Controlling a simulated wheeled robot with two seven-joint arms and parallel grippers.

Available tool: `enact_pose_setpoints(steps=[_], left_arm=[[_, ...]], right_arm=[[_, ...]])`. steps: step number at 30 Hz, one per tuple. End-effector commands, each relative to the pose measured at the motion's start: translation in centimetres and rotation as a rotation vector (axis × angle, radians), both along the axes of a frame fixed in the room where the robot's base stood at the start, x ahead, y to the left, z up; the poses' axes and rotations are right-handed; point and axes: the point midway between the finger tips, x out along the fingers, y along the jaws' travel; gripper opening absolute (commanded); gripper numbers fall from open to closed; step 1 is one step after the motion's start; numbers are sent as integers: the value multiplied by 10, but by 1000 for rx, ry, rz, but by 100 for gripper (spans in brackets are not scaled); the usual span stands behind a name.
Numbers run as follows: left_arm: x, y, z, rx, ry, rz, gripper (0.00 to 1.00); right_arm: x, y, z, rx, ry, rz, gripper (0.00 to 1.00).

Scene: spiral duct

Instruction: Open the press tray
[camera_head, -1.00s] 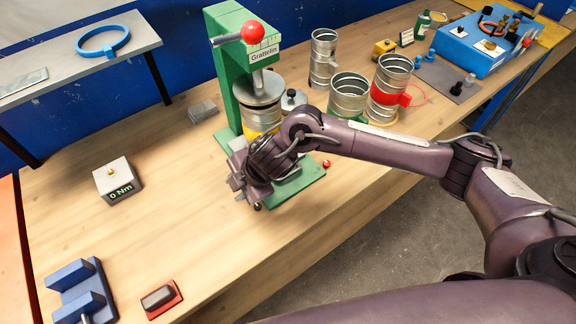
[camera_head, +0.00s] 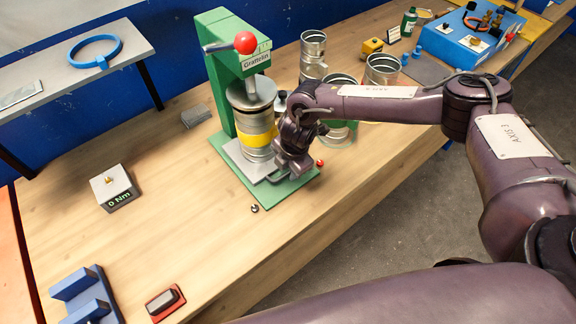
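The green press (camera_head: 215,75) stands on the bench, with a red ball (camera_head: 245,43) on its lever. Its tray, a light grey plate (camera_head: 236,158), lies on the green base (camera_head: 262,200). A metal duct piece with a yellow band (camera_head: 257,140) stands upright on the tray under the round press plate. My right gripper (camera_head: 280,176) is low at the tray's front right edge, pointing down. Its fingers are small and partly hidden by the wrist; I cannot tell whether they are open or touch the tray. My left gripper is not in view.
Metal duct cylinders (camera_head: 313,55) stand behind and beside my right forearm. A torque box (camera_head: 113,187) reading 0 Nm, a blue holder (camera_head: 85,295) and a red-based block (camera_head: 165,302) are at the left. A small dark piece (camera_head: 254,208) lies before the press. The left-middle bench is clear.

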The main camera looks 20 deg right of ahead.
Motion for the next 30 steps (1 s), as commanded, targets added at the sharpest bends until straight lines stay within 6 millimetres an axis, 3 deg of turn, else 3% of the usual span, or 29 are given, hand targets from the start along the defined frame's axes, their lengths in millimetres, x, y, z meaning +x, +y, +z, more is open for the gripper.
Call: enact_pose_setpoints(steps=[10,18,30], left_arm=[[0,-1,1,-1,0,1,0],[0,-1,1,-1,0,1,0],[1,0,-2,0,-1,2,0]], right_arm=[[1,1,-7,0,-1,2,33],[1,1,-7,0,-1,1,0],[4,0,-8,1,-2,1,0]])
